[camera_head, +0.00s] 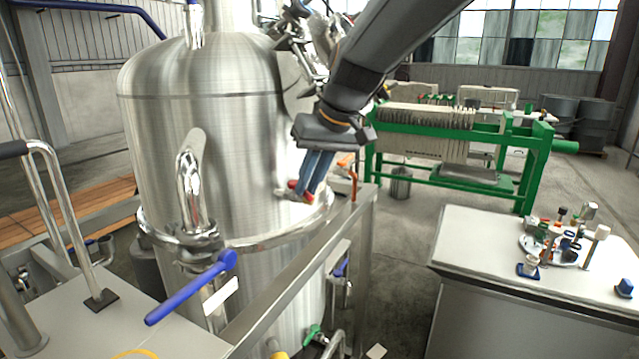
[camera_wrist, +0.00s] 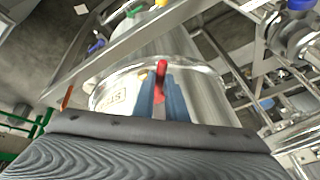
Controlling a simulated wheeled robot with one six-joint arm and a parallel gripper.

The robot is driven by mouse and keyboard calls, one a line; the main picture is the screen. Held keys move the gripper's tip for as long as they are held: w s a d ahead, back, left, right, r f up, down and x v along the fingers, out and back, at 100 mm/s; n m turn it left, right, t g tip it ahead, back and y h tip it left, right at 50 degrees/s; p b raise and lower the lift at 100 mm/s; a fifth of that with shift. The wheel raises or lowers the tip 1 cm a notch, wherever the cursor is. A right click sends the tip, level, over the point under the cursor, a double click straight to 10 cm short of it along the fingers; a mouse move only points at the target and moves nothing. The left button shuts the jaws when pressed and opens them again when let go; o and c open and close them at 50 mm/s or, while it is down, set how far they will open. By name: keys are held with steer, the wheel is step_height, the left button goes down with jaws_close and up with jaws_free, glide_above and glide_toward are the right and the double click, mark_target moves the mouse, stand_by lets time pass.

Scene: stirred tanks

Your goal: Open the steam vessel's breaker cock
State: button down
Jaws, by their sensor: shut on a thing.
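The steel vessel (camera_head: 215,110) stands upright at centre-left in the head view, and its wall also shows in the wrist view (camera_wrist: 190,52). A small red handle (camera_head: 293,185), which appears to be the cock's lever, sits at the vessel's right side above the pipe ring. My gripper (camera_head: 304,192) reaches down to it, with its blue fingers shut on the handle. In the wrist view the red handle (camera_wrist: 161,70) stands between the fingertips of my gripper (camera_wrist: 162,92). The cock's body is mostly hidden by the fingers. I cannot tell how far the handle is turned.
A blue lever (camera_head: 190,290) is on the pipework at front left. An orange handle (camera_head: 348,168) stands just right of my gripper, by a steel rail (camera_head: 300,262). A bench (camera_head: 530,270) with small fittings is at the right. A green filter press (camera_head: 450,150) stands behind.

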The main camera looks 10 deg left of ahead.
stand_by(0.3)
steer(key=c, duration=1.8)
jaws_free()
steer(key=shift+o, duration=0.2)
